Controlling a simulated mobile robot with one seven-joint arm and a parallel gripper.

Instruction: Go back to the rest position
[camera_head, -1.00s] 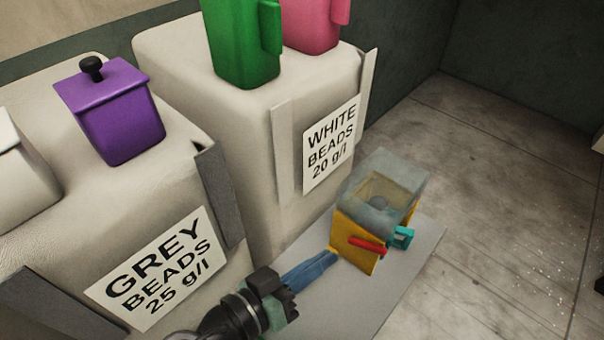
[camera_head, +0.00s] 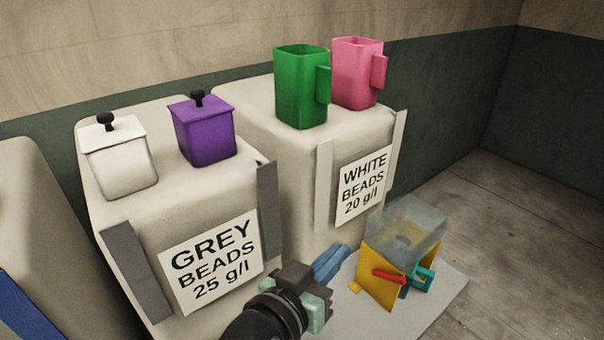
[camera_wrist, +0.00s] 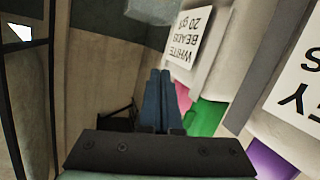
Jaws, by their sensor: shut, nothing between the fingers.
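My gripper (camera_head: 330,263) has two blue fingers held together, with nothing between them. In the head view it is at the bottom centre, in front of the white beads sack and left of the yellow press. In the wrist view the fingers (camera_wrist: 158,100) point up the picture, apart from anything else. The foam press (camera_head: 378,274) has a yellow body, a clear top box, a red handle and a teal part. It stands on a light grey plate (camera_head: 440,300) on the floor.
The grey beads sack (camera_head: 150,215) carries a white lidded box (camera_head: 118,160) and a purple lidded box (camera_head: 204,135). The white beads sack (camera_head: 300,180) carries a green jug (camera_head: 300,90) and a pink jug (camera_head: 353,75). The floor (camera_head: 540,220) at right is clear.

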